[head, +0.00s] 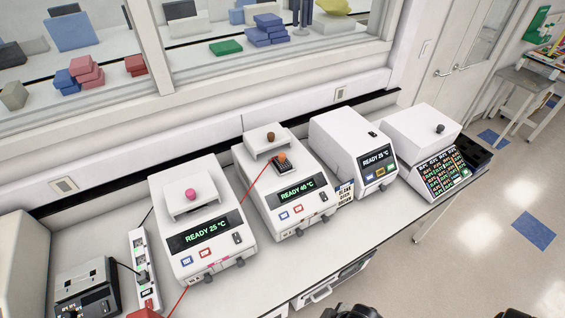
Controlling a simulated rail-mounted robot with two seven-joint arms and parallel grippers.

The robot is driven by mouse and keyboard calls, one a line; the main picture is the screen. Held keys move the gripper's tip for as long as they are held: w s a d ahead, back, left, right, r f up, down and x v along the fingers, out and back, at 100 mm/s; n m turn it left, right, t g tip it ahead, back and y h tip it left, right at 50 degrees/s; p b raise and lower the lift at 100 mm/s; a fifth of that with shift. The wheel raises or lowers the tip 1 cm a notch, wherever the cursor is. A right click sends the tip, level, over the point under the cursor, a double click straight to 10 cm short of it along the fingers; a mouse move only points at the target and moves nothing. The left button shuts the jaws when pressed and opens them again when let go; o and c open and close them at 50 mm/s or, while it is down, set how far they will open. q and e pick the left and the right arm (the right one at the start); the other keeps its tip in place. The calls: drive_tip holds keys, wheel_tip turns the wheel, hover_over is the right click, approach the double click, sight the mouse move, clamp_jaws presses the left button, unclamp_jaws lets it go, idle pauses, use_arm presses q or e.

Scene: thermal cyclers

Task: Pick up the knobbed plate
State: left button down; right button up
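A small dark plate with an orange knob (282,159) sits in the opening on top of the second thermal cycler from the left (291,211), whose screen reads READY 40 °C. A raised white lid with a brown knob (270,137) stands just behind the plate. A dark, cut-off shape (350,312) at the bottom edge looks like part of my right gripper; its fingers are not visible. It is well below and apart from the plate. My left gripper is not in view.
The cycler at left (212,239) has a pink-knobbed lid and reads READY 25 °C. Two more white machines (345,140) (415,130) stand to the right. A power strip (140,262) and a small dark-topped device (85,290) are at lower left. A thin red line crosses the bench.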

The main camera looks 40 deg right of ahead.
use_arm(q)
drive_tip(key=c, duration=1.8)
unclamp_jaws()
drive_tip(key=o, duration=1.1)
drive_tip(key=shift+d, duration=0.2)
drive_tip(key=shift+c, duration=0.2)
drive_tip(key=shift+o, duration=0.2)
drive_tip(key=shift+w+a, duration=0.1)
